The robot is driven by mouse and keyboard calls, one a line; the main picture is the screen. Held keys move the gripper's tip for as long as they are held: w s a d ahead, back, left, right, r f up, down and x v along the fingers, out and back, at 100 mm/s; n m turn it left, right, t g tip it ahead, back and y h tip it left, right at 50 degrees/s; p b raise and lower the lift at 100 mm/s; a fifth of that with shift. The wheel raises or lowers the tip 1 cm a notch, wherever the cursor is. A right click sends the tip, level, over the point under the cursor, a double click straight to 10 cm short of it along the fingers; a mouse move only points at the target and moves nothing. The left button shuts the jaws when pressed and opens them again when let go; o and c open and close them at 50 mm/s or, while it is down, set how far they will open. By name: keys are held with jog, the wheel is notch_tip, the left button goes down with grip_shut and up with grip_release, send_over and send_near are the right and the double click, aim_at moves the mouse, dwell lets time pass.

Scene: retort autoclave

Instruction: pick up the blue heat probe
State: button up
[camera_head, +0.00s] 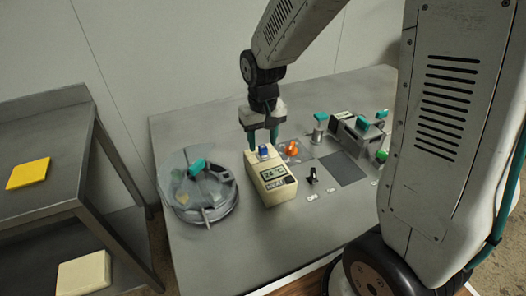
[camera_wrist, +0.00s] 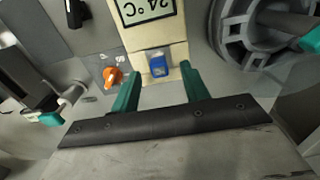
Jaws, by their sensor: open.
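The blue heat probe (camera_head: 263,150) sits at the back end of the cream meter box (camera_head: 279,190), whose display reads 24 °C. In the wrist view the blue probe (camera_wrist: 158,65) shows as a small blue block in a pale holder, just ahead of the gap between my fingers. My gripper (camera_head: 262,136) is open, with green fingers pointing down over the back of the meter. It also shows in the wrist view (camera_wrist: 158,88), with one finger on each side of the gap and nothing between them. I cannot tell whether a finger touches the probe or its holder.
A round metal vessel (camera_head: 207,212) with a clear lid and green handle stands left of the meter. An orange knob (camera_head: 292,148) and a black switch (camera_head: 313,175) are to its right. Green-topped fixtures (camera_head: 362,124) stand farther right. The table front (camera_head: 240,255) is clear.

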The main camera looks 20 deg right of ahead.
aim_at(263, 146)
notch_tip(263, 146, down, 3)
jog(key=shift+w+f, duration=0.1)
grip_shut()
dwell(0.3)
